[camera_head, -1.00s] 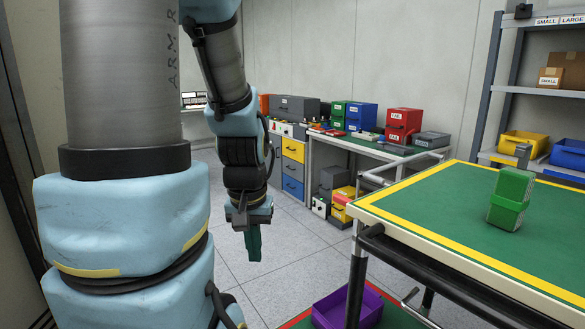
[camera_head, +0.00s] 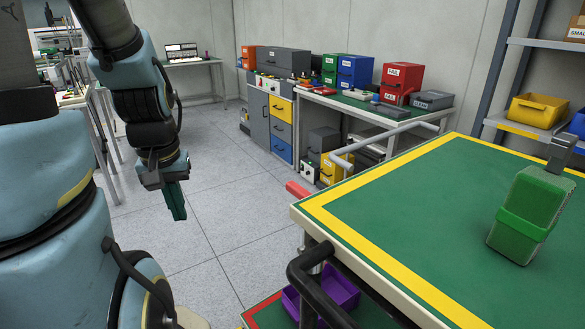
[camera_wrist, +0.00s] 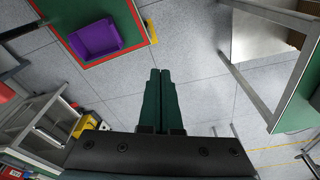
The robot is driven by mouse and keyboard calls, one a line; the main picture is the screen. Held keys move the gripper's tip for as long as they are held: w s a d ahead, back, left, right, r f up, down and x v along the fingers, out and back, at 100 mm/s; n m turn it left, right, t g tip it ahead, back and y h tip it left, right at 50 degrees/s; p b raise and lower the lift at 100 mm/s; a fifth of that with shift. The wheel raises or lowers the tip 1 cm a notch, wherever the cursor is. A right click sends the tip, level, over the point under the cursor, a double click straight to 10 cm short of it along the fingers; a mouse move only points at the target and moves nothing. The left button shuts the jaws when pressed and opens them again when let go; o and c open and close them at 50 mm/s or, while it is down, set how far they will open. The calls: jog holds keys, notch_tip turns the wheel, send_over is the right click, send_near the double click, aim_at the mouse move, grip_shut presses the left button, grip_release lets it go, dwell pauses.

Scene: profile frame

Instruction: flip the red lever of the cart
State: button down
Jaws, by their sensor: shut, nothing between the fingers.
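The cart (camera_head: 400,250) has a green top with a yellow border and stands at the right in the head view. A red lever (camera_head: 298,190) sticks out past the cart's left edge, near the grey handle bar (camera_head: 375,143). Its mounting is hidden behind the cart top. My gripper (camera_head: 176,213) hangs fingers down over the floor, left of the lever and apart from it. Its dark green fingers are shut and empty, as the wrist view (camera_wrist: 160,75) also shows. I cannot make out the lever in the wrist view.
A green container (camera_head: 532,215) stands on the cart top. A purple bin (camera_head: 335,290) sits on the cart's lower shelf and shows in the wrist view (camera_wrist: 95,38). A workbench with colored boxes (camera_head: 355,72) stands behind. Open floor (camera_head: 215,215) lies between my arm and the cart.

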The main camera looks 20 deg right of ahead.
notch_tip(320, 180, up, 18)
jog(key=f+m+g+p, duration=0.15)
jog(key=m+p, duration=0.25)
jog(key=m, duration=0.9)
send_over(294, 185)
jog(key=r, duration=0.1)
jog(key=shift+w, duration=0.1)
jog(key=shift+f, duration=0.1)
notch_tip(294, 185, down, 14)
jog(key=p, duration=0.3)
jog(key=shift+g, duration=0.25)
